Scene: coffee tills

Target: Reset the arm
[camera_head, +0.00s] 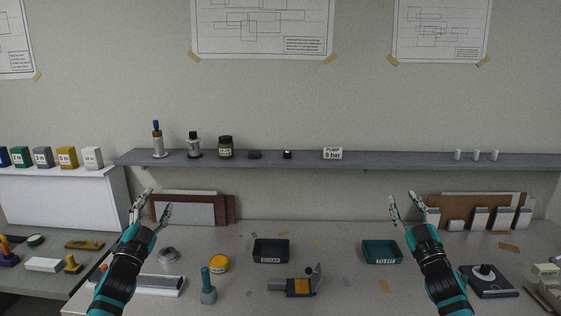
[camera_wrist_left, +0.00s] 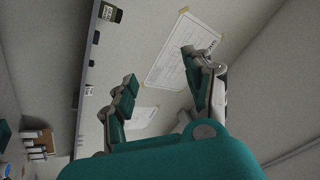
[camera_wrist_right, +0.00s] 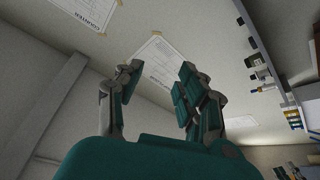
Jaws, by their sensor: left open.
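My left gripper (camera_head: 152,208) is raised above the left part of the bench in the head view. Its fingers are spread and empty, and they also show in the left wrist view (camera_wrist_left: 165,85). My right gripper (camera_head: 407,208) is raised above the right part of the bench. Its fingers are apart with nothing between them, as the right wrist view (camera_wrist_right: 155,85) also shows. Both wrist views look past the fingers at the wall and its posters. Neither gripper touches anything that I can see.
The bench (camera_head: 330,292) holds a black tray (camera_head: 271,251), a teal tray (camera_head: 381,252), a yellow round tin (camera_head: 219,264) and a grey-orange tool (camera_head: 297,287). A grey shelf (camera_head: 380,161) with small bottles runs along the wall behind. Boards (camera_head: 187,213) lean behind the left gripper.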

